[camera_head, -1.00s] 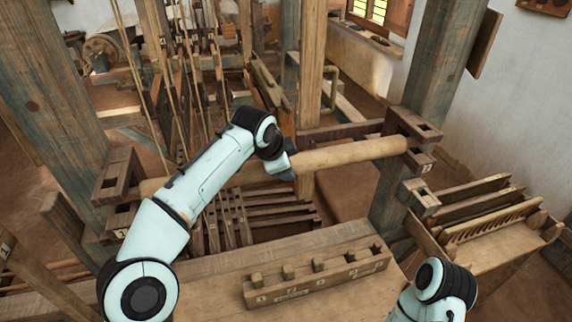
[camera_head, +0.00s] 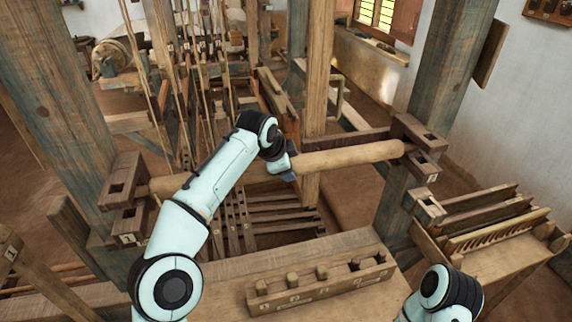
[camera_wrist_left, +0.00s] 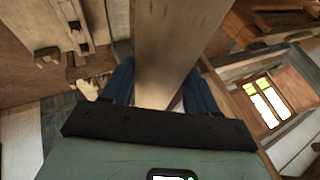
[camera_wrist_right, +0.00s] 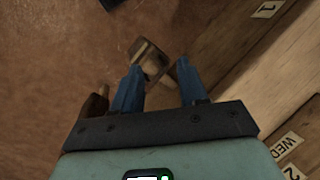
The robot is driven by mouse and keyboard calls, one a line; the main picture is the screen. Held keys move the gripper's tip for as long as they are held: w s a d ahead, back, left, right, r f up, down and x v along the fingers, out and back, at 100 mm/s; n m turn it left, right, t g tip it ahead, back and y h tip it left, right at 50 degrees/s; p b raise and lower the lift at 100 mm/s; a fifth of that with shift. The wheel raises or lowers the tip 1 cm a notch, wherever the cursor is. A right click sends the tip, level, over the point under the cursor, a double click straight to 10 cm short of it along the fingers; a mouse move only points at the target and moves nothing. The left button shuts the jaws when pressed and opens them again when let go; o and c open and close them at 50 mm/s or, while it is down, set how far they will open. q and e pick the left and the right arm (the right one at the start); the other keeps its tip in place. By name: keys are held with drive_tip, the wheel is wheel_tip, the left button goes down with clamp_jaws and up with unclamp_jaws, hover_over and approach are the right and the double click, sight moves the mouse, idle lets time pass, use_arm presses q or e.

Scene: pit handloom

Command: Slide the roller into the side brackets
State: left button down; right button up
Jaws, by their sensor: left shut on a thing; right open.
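The roller (camera_head: 345,158) is a long pale wooden cylinder lying crosswise in the head view. My left gripper (camera_head: 284,166) is shut around its middle; the roller also fills the middle of the left wrist view (camera_wrist_left: 165,60). Its right end, with a thin pin, is beside the right side brackets (camera_head: 422,134) on the right post. Its left end is close to the left side brackets (camera_head: 122,180). I cannot tell whether either end sits inside a bracket. My right gripper (camera_wrist_right: 158,82) is open; wooden pieces appear beyond its fingers. It is outside the head view.
A wooden block with pegs (camera_head: 320,280) stands on the front bench (camera_head: 225,270). A slatted rack (camera_head: 490,222) is at the right. A pale upright (camera_head: 318,90) rises behind the roller, with cords and loom frames to its left.

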use_arm(q)
drive_tip(key=shift+r, duration=0.25)
drive_tip(key=shift+c, duration=1.1)
unclamp_jaws()
drive_tip(key=shift+f, duration=0.35)
drive_tip(key=v, duration=1.3)
drive_tip(key=shift+r, duration=0.35)
